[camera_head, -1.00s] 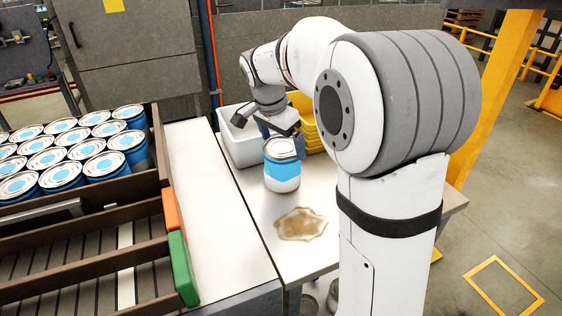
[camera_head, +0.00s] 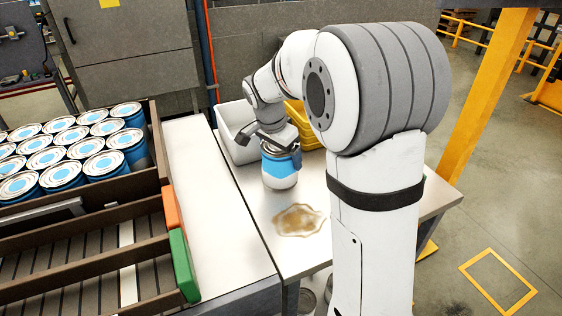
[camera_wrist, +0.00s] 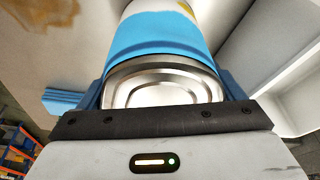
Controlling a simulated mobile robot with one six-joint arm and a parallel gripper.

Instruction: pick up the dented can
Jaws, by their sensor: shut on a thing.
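A can (camera_head: 281,168) with a blue band and white lower part stands on the metal table, seen in the head view. In the wrist view the can (camera_wrist: 160,40) lies between the fingers, its silver lid facing the palm; the lid's rim looks misshapen. My gripper (camera_head: 280,150) has come down over the top of the can from behind and is shut on it. Its blue fingers flank the can in the wrist view (camera_wrist: 160,82). Whether the can's base touches the table is hard to tell.
A brown stain (camera_head: 298,220) marks the table (camera_head: 262,242) in front of the can. A white bin (camera_head: 236,128) and yellow bins (camera_head: 306,125) stand behind. A divided rack (camera_head: 150,180) with several similar cans (camera_head: 62,174) is at the left, with orange and green end pieces.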

